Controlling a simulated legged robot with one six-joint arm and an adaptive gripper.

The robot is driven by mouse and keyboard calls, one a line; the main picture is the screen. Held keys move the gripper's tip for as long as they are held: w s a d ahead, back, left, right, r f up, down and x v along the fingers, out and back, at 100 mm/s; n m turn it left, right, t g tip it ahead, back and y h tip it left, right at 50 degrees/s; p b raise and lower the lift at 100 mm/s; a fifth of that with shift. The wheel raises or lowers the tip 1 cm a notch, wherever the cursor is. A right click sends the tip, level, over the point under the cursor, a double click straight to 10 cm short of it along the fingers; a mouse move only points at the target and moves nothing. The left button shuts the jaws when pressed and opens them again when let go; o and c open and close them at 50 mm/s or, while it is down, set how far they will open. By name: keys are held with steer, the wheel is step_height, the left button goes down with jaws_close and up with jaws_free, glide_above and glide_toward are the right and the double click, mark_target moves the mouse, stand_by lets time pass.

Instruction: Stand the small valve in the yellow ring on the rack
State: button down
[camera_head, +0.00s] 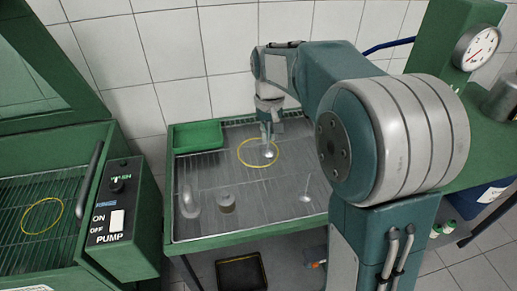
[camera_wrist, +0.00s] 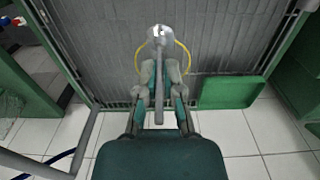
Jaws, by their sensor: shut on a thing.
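My gripper (camera_head: 267,132) points down over the wire-topped bench and is shut on the stem of a silver valve (camera_head: 270,153). The valve is upright with its round head at the bottom, seen inside the outline of the yellow ring (camera_head: 241,145). In the wrist view my gripper (camera_wrist: 160,78) has a finger on each side of the valve's stem, and the valve's head (camera_wrist: 160,33) lies beyond the fingertips. The yellow ring (camera_wrist: 187,58) shows behind it. I cannot tell whether the head touches the rack.
Another valve (camera_head: 305,198) stands head-down to the right. A pale curved part (camera_head: 188,203) and a short round part (camera_head: 226,203) stand at the front left. A green tray (camera_head: 197,136) is at the back left. Another yellow ring (camera_head: 42,217) lies in the washer cabinet.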

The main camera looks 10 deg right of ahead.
steer(key=shift+w+d+f, duration=0.1)
steer(key=shift+w+f, duration=3.15)
steer(key=shift+w, duration=0.25)
steer(key=shift+w+f, duration=3.25)
steer(key=shift+w, duration=0.2)
steer(key=c, duration=0.8)
jaws_free()
steer(key=shift+f, duration=0.15)
